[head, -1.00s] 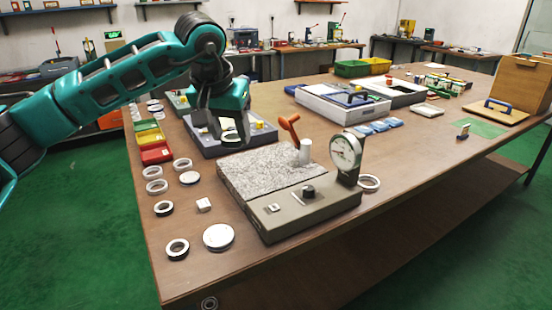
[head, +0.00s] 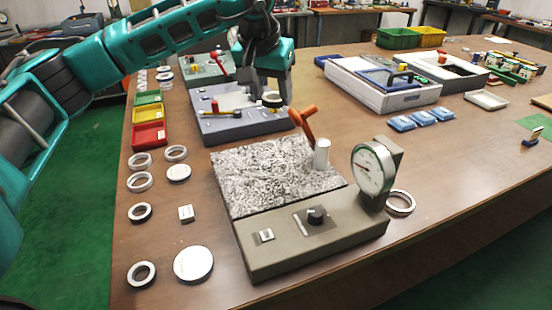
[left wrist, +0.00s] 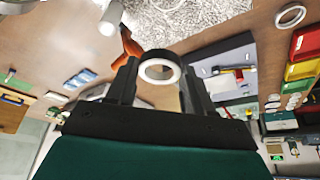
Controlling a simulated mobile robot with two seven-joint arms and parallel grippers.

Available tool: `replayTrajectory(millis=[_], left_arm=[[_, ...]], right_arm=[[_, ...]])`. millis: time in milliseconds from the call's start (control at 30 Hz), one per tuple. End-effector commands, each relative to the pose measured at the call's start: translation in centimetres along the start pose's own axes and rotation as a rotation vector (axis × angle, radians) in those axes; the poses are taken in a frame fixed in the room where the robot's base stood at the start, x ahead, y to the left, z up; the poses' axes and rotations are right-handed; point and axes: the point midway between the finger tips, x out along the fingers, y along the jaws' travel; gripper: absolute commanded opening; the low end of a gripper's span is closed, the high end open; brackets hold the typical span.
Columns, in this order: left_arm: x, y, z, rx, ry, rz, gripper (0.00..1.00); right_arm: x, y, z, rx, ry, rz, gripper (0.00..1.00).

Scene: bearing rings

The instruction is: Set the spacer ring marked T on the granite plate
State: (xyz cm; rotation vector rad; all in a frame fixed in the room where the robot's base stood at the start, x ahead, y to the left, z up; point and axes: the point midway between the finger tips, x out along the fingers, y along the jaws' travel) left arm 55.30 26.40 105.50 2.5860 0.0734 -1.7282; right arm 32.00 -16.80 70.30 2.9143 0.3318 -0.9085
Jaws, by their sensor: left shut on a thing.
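My left gripper (head: 268,97) is shut on a ring (head: 272,100), held in the air above the right end of the blue-grey fixture tray. In the left wrist view the ring (left wrist: 160,70) sits between the fingers, white on its face and dark on its outer side. I cannot make out a T mark on it. The granite plate (head: 265,178) is speckled grey, on top of the gauge stand, in front of the gripper and apart from it. It also shows in the left wrist view (left wrist: 190,15). Its top carries no ring. My right gripper is not in view.
A dial gauge (head: 372,168), a metal post (head: 321,155) and an orange lever (head: 304,124) stand at the plate's right side. Several loose rings (head: 140,181) and a white disc (head: 193,264) lie left of the stand. The blue-grey tray (head: 225,128) is behind it.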

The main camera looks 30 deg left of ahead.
Motion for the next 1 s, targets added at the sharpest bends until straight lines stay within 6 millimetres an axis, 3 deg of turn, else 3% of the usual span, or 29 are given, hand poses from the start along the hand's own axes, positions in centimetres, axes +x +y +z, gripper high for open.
replayTrajectory(millis=[100, 400, 1000], left_arm=[[3.4, -0.1, 1.5, -0.001, -0.005, -0.002, 0.12], [10.0, 0.0, 4.2, -0.002, -0.003, 0.000, 0.12], [15.6, 0.0, 6.4, -0.002, 0.001, 0.001, 0.12]], right_arm=[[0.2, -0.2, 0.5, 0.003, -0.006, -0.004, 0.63], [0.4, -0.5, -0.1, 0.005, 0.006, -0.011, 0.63], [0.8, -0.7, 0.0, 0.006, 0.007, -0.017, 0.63]])
